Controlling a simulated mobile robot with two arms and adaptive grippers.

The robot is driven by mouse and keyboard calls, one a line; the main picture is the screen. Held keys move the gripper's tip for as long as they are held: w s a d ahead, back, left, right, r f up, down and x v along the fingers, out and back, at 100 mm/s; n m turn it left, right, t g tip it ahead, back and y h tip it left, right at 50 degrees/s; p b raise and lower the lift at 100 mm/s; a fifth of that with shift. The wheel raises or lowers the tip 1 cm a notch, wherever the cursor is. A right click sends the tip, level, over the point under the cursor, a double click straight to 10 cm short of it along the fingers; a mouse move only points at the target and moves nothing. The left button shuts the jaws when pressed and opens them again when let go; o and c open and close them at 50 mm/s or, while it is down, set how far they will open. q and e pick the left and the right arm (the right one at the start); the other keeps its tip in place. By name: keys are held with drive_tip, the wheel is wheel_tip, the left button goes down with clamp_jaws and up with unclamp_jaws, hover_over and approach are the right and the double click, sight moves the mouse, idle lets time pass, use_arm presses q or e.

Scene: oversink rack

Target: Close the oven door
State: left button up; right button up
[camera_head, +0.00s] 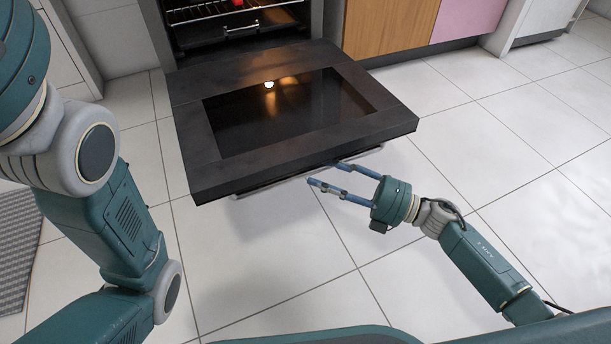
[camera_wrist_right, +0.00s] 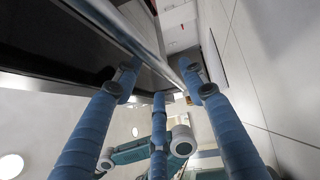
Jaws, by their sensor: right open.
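The oven door (camera_head: 190,130) is a dark panel with a glass window, folded down and lying about level in front of the oven opening (camera_head: 240,38). A metal handle bar (camera_head: 285,182) shows below its near edge. My right gripper (camera_head: 325,174) is at the near edge of the door, towards its right part, with its blue fingers apart. One finger reaches the edge by the handle; contact is unclear. In the right wrist view the bar (camera_wrist_right: 130,38) runs diagonally just beyond the open fingers (camera_wrist_right: 160,88). My left gripper is out of view.
Inside the oven are a wire rack (camera_head: 222,12) and something red (camera_head: 237,3). Wooden and pink cabinet fronts (camera_head: 390,25) stand to the right. A grey mat (camera_head: 18,250) lies at the left. The tiled floor (camera_head: 480,130) right of the door is clear.

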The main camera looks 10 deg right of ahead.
sight(312, 173)
drive_tip(key=shift+b+x, duration=0.7)
drive_tip(key=shift+x, duration=1.45)
clamp_jaws()
